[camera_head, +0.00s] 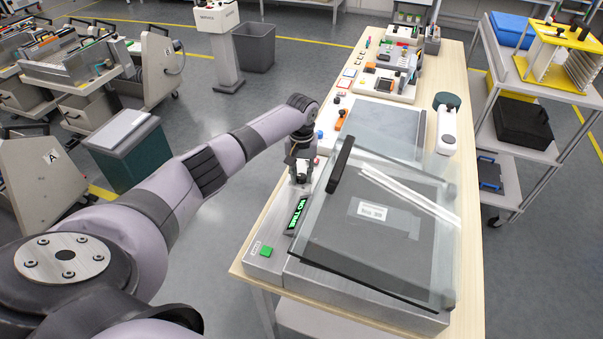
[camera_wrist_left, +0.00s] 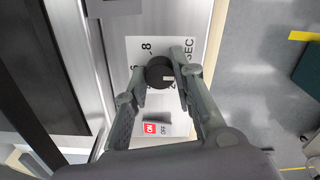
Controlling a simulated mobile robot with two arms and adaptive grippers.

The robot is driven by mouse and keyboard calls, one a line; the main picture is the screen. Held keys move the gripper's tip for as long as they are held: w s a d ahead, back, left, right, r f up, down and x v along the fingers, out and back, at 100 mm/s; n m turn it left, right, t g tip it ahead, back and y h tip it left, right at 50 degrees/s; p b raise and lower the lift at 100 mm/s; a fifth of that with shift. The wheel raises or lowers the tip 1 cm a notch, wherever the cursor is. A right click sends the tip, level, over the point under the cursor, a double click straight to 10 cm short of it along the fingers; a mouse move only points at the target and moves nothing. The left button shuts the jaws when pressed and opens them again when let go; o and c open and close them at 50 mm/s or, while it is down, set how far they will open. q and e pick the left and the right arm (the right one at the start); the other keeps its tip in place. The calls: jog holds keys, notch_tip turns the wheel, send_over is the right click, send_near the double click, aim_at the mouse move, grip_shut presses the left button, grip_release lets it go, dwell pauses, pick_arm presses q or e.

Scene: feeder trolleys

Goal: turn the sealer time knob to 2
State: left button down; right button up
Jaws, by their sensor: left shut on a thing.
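The sealer (camera_head: 335,272) stands on the wooden table with its tilted, see-through lid over a dark bed. My left gripper (camera_head: 300,176) reaches down onto the sealer's left control strip. In the left wrist view, the black time knob (camera_wrist_left: 160,72) sits on a white scale plate where an 8 and SEC can be read. My left gripper (camera_wrist_left: 161,78) is shut on the knob, one finger on each side. A light mark shows on the knob, but the 2 cannot be made out. My right gripper is not in view.
A red ON/OFF switch (camera_wrist_left: 152,128) sits near the knob. A green-lit display (camera_head: 297,214) and a green button (camera_head: 266,252) are on the same strip. The lid's black handle (camera_head: 340,164) rises close to the gripper. A white bottle (camera_head: 446,130) stands behind the sealer.

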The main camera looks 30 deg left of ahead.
pick_arm(q)
jog(key=m+p, duration=0.1)
jog(key=m, duration=0.2)
jog(key=shift+r, duration=0.1)
jog(key=m, duration=0.2)
jog(key=shift+m+p, duration=0.3)
jog(key=m, duration=0.2)
jog(key=shift+m, duration=0.3)
jog(key=shift+w+m, duration=0.1)
jog(key=shift+m, duration=1.8)
jog(key=c, duration=1.3)
grip_release()
jog(key=shift+c, duration=0.2)
